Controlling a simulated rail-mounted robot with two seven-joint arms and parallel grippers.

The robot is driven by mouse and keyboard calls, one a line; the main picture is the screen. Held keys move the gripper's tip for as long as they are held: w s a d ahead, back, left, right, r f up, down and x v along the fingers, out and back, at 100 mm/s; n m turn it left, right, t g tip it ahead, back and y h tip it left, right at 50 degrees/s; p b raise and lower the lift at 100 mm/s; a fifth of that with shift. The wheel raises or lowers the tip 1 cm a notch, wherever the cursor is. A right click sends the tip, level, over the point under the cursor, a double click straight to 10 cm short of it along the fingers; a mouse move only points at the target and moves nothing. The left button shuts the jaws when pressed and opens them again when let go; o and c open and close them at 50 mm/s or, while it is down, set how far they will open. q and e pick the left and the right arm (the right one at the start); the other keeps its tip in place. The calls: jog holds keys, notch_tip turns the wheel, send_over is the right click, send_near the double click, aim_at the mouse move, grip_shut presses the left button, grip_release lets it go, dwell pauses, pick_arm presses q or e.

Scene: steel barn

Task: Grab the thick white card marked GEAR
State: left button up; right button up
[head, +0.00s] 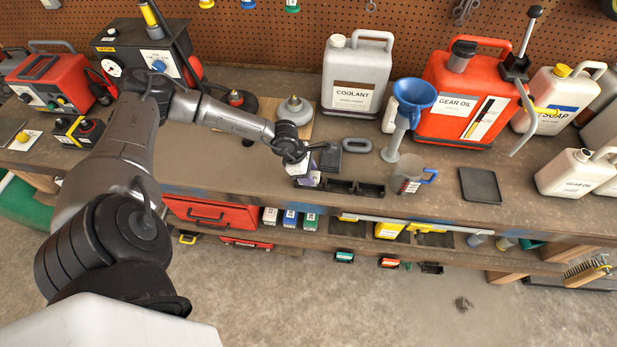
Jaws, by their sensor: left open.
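A small pale, purplish piece (308,181) shows at the left end of a row of black holders near the front edge of the workbench. It may be the thick white card, but it is too small and too covered by my gripper for me to read GEAR on it. My left gripper (309,168) is open, pointing down right at this piece. I cannot tell whether its fingers are around it or only above it. My right gripper is not in view.
Black holders (354,188) run to the right of the gripper. A measuring jug (408,179), a blue funnel (414,94), a coolant jug (355,82) and a red gear oil can (455,115) stand farther right. A black tray (480,185) lies flat. Lower shelf boxes (290,217) sit beneath.

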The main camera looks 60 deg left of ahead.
pick_arm(q)
grip_shut()
dwell(0.4)
